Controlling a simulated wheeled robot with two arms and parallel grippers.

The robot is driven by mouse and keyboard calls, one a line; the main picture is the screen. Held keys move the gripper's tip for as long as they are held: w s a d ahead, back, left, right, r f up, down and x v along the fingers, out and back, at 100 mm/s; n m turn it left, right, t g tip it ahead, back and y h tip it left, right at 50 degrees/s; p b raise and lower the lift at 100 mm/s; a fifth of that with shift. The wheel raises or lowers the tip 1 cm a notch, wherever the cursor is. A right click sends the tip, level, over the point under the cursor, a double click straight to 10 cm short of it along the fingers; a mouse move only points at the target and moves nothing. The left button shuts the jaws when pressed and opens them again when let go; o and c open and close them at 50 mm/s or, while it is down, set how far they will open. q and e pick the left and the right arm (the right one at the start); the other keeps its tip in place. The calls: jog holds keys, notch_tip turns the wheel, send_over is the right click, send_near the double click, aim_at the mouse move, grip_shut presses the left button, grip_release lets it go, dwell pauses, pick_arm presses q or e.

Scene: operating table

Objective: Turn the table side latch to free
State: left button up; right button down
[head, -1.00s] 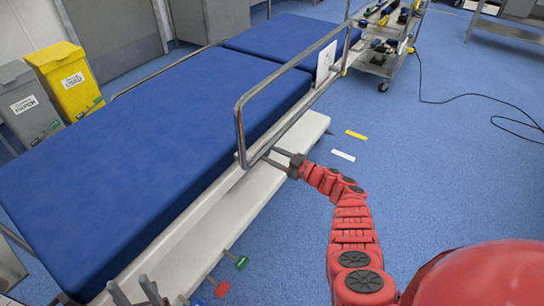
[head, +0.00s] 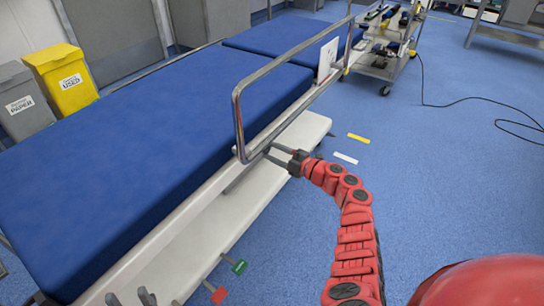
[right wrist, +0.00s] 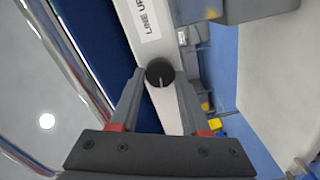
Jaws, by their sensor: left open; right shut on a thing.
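The operating table with its blue mattress (head: 150,150) fills the left of the head view, a white side rail (head: 205,199) along its edge. My right gripper (head: 270,152) reaches this edge below the near post of the chrome guard rail (head: 237,110). In the right wrist view its two fingers (right wrist: 160,80) close around a round black latch knob (right wrist: 160,70) with a pale line on its face. A "LINE UP" label (right wrist: 150,20) lies on white beyond the knob. The knob is hidden in the head view.
A loaded cart (head: 385,60) stands at the far end. Grey (head: 25,105) and yellow (head: 65,85) bins stand beyond the table. Blue floor at right is open, crossed by a cable (head: 440,103).

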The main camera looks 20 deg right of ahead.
jog(key=shift+n+b, duration=0.55)
jog(key=shift+n, duration=0.25)
jog(key=shift+c, duration=1.9)
grip_release()
jog(key=p+v, duration=0.3)
jog(key=v, duration=1.4)
jog(key=shift+s+p, duration=0.2)
jog(key=shift+p, duration=0.15)
